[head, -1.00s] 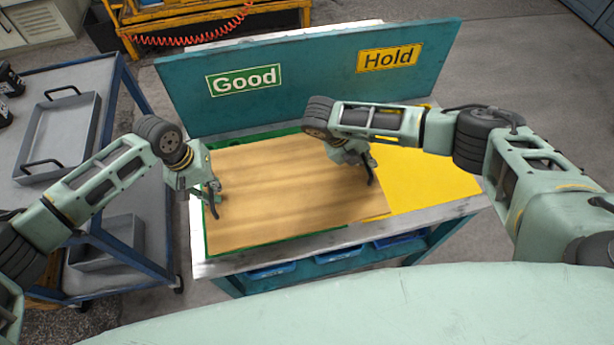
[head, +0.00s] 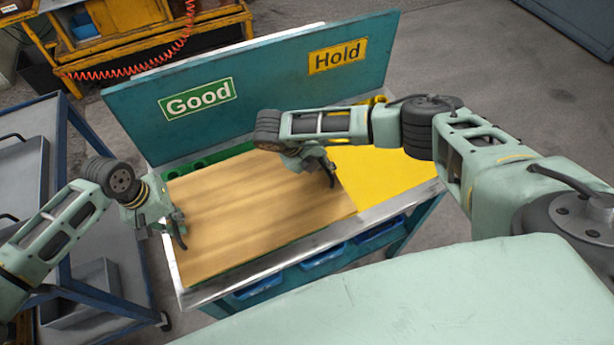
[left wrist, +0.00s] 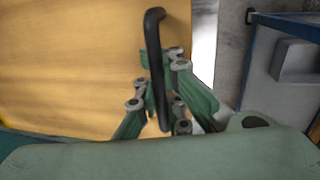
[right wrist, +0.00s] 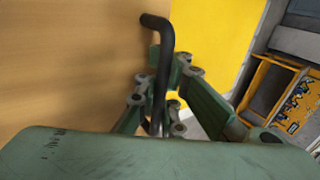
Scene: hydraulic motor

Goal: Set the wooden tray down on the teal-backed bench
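The wooden tray (head: 245,205) is a broad, light-brown board with a black handle at each end. It is over the green "Good" side of the teal-backed bench (head: 290,85) and looks level. I cannot tell whether it touches the surface. My left gripper (head: 178,232) is shut on the left handle, which shows in the left wrist view (left wrist: 157,60). My right gripper (head: 328,172) is shut on the right handle, which shows in the right wrist view (right wrist: 160,50). The tray hides most of the green area (head: 200,163).
The yellow "Hold" area (head: 385,175) to the right is mostly bare. Blue bins (head: 320,262) sit under the bench's front edge. A blue-framed grey cart (head: 25,170) stands close on the left, near my left arm. An orange cart (head: 150,45) stands behind.

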